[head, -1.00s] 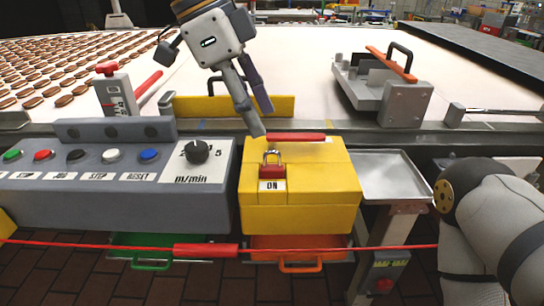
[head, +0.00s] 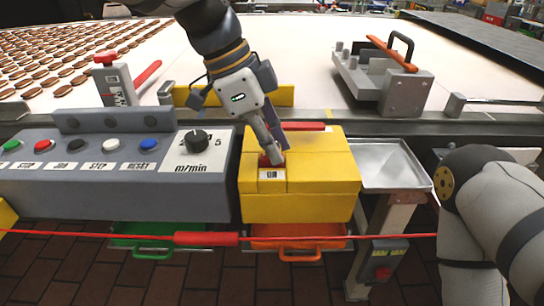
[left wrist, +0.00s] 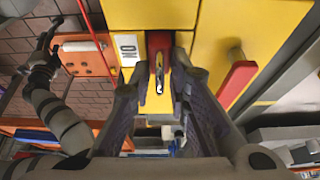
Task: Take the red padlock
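In the head view the left gripper (head: 274,155) reaches down from above and hides most of the padlock. My right arm shows at the right edge, but its gripper is out of view.
A red handle (head: 304,126) lies on top of the yellow box, close to the gripper. A grey control panel (head: 110,190) stands left of the box and a metal tray (head: 390,165) right of it. A red cord (head: 205,239) runs across the front.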

